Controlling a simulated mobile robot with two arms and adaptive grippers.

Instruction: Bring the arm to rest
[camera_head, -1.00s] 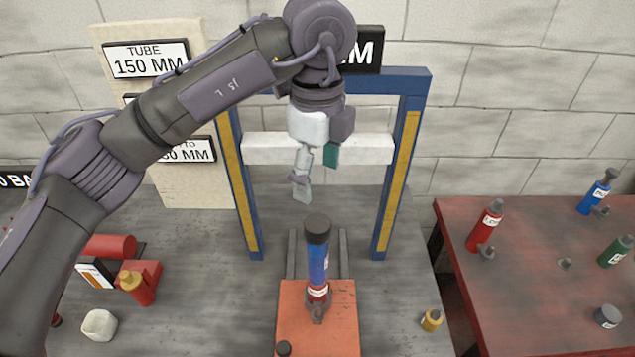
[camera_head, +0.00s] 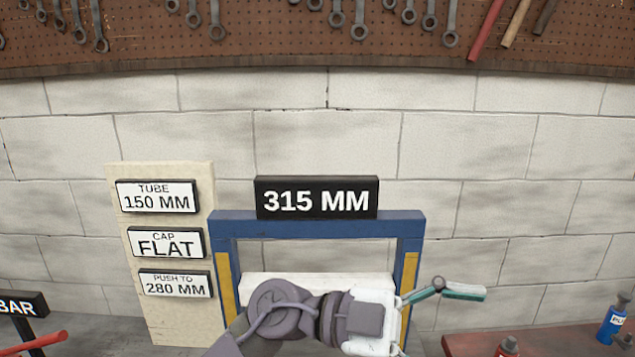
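My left arm comes up from the bottom edge, and its gripper (camera_head: 440,322) is in front of the lower part of the blue frame (camera_head: 318,224), pointing right. One finger with a teal pad reaches out to the right. The other finger shows only in part at the bottom edge. The fingers are spread apart, and I see nothing between them. My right gripper is not in view.
The blue frame carries a black 315 MM sign (camera_head: 317,198) and a white crossbar (camera_head: 290,287). A board (camera_head: 120,260) with several labels stands left. A red table (camera_head: 540,340) with bottles is at lower right. Tools hang above.

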